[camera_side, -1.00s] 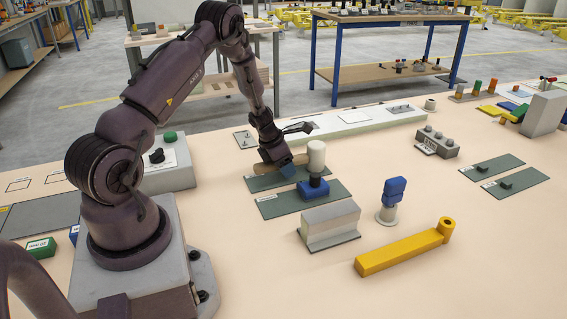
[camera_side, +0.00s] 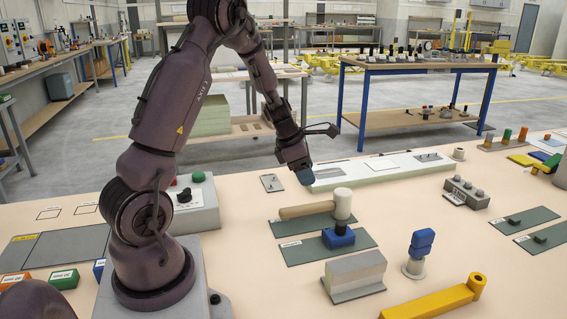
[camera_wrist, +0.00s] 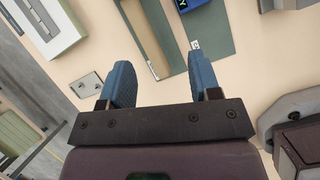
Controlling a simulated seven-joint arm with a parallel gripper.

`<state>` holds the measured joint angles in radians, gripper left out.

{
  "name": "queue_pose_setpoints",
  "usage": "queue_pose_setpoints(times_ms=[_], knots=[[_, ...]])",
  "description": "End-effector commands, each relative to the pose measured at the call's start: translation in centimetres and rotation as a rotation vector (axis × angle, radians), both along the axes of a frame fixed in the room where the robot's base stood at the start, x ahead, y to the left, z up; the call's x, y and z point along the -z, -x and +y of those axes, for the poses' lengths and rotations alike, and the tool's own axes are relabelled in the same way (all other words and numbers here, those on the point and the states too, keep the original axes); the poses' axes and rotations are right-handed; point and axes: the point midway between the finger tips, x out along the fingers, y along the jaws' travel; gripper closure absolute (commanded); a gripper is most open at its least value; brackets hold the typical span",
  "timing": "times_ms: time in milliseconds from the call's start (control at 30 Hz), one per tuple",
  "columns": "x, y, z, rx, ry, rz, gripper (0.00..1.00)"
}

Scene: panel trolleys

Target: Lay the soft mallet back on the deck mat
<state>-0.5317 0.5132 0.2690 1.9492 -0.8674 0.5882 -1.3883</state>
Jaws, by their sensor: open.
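The soft mallet has a tan wooden handle (camera_side: 308,211) and an upright pale cylindrical head (camera_side: 342,204). It lies on the rear green deck mat (camera_side: 290,228), with the head at the mat's right end. In the wrist view the tan handle (camera_wrist: 140,35) runs along the green mat (camera_wrist: 167,28); the head is out of that view. My gripper (camera_side: 305,178) is above and behind the handle, apart from it. In the wrist view its two blue fingers are spread with nothing between them (camera_wrist: 162,80).
A blue block (camera_side: 338,238) sits on the front green mat (camera_side: 300,252), close to the mallet head. A grey block (camera_side: 355,273), a blue-topped post (camera_side: 420,250) and a yellow bar (camera_side: 430,303) stand nearer. A long white fixture (camera_side: 385,168) lies behind. Bare tabletop is left of the mats.

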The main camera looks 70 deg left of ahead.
Motion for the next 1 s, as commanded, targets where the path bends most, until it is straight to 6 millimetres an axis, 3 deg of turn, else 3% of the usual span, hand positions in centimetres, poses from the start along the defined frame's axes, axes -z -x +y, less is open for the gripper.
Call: queue_pose_setpoints(times_ms=[33,100,233,400,500,700,833,1000], knots=[[-2.5,-0.7,-2.5,0.161,-0.047,-0.031,0.43],[-5.7,-0.8,-6.2,0.424,-0.131,-0.066,0.43],[-10.8,0.7,-13.0,0.935,-0.321,-0.126,0.43],[-15.4,5.3,-20.1,1.584,-0.622,-0.179,0.43],[-16.9,8.5,-22.9,1.932,-0.819,-0.183,0.43],[-17.9,13.4,-25.1,2.411,-1.137,-0.124,0.43],[-18.0,14.7,-25.3,2.545,-1.234,-0.086,0.43],[-18.0,15.0,-25.4,2.579,-1.255,-0.075,0.43]])
